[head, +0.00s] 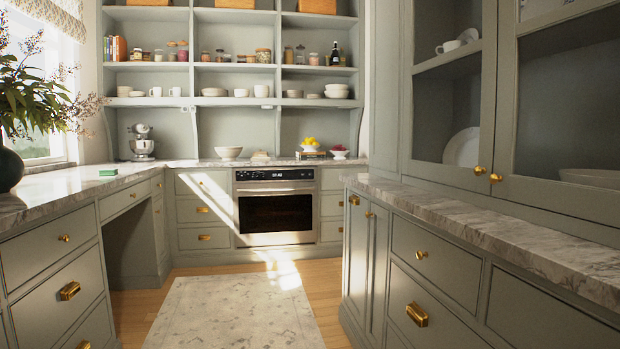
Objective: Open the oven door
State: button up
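The oven (276,206) is built into the far counter, straight ahead across the room. Its door (275,214) looks shut, with a dark glass window and a light frame. A pale horizontal handle bar (275,191) runs along the top of the door. A dark control panel (274,174) lies above it. My gripper is not in view.
A patterned rug (235,312) lies on the wooden floor (136,310) before the oven, with a clear aisle. Cabinets (70,280) line the left. A marble counter (480,225) on the right juts into the aisle. A dark vase (10,169) stands at left.

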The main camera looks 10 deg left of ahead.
aim_at(309, 191)
jog(key=i+j+u, duration=0.2)
jog(key=i+u, duration=0.2)
jog(key=i, duration=0.25)
jog(key=i+u, duration=0.25)
jog(key=i, duration=3.05)
jog(key=i+l, duration=0.15)
jog(key=i, duration=2.3)
jog(key=u, duration=0.05)
